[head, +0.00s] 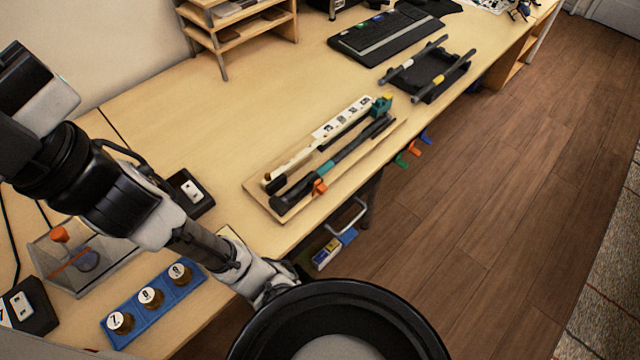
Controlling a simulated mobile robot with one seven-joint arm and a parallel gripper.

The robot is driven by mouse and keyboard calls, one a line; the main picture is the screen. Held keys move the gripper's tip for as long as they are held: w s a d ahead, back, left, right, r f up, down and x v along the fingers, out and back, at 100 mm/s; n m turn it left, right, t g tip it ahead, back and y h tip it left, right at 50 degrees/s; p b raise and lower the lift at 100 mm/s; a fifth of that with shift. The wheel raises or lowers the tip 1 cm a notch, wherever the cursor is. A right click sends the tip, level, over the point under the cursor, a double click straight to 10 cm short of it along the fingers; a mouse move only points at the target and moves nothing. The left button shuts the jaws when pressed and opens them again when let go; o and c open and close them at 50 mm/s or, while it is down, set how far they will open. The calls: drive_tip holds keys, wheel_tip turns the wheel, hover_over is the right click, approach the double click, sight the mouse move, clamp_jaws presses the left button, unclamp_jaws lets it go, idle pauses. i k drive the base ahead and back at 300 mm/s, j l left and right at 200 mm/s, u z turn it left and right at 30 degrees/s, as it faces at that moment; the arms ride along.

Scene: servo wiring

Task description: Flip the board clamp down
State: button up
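No part is plainly recognisable as the board clamp. A long wooden base (258,194) lies near the table's front edge. On it are a cream strip with white labelled blocks (334,127) and a dark bar (352,147) with a teal band. My arm reaches from the left to the lower middle. What seems to be my gripper (276,288) is low, apart from the base and partly hidden by a round black part; its fingers cannot be made out.
A black tray with two bars (428,72) and a keyboard (385,36) lie farther back. A blue holder with three numbered knobs (152,297), a clear box (72,262) and a black socket box (190,193) are at left. Coloured hooks (408,152) hang at the front edge.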

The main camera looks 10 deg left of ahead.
sight(315, 183)
drive_tip(key=l, duration=0.8)
drive_tip(key=i+l, duration=0.15)
drive_tip(key=l, duration=1.4)
drive_tip(key=i+l, duration=0.15)
drive_tip(key=l, duration=0.65)
drive_tip(key=u, duration=1.25)
